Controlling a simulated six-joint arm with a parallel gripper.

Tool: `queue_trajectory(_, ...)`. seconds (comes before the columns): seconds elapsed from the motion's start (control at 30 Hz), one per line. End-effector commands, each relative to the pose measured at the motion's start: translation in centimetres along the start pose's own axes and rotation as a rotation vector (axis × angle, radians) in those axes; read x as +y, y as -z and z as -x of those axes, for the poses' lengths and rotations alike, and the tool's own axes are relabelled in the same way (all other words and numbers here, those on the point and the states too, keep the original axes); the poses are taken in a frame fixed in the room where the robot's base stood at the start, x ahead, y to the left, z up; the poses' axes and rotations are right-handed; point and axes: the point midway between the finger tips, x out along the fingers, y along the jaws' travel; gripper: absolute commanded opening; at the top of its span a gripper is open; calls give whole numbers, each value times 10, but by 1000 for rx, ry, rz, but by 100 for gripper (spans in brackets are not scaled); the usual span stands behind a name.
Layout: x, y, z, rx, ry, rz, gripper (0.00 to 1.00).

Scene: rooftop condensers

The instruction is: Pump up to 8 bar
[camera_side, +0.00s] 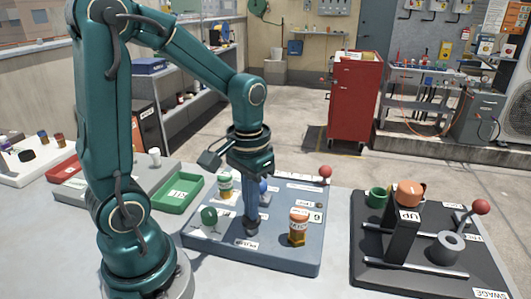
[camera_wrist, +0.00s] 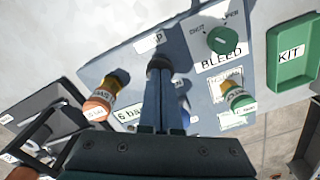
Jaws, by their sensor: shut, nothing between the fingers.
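My gripper (camera_side: 250,230) is shut and empty, pointing straight down at the front of a blue-grey test board (camera_side: 285,260). In the wrist view its fingertips (camera_wrist: 158,68) end at a dark round part beside a partly hidden label; whether they touch it I cannot tell. A green bleed knob (camera_side: 209,215) lies left of the gripper; the wrist view shows it (camera_wrist: 223,40) between SHUT and OPEN labels, its setting unclear. A label beginning with 6 (camera_side: 316,216) is on the board, reading like "6 bar" in the wrist view (camera_wrist: 130,112). A red-ball lever (camera_side: 325,172) is at the back edge.
A green KIT tray (camera_side: 180,194) is left. A dark board (camera_side: 365,265) with another red-ball lever (camera_side: 481,208) is right. Bare bench lies in front.

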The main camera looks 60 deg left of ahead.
Motion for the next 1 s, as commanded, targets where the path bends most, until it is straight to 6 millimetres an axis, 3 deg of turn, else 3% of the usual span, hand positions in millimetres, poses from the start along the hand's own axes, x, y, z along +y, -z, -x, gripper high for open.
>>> queue_trajectory(0.5,0,1,33,4,0,0,0)
queue_trajectory(1.0,0,0,36,1,0,0,0)
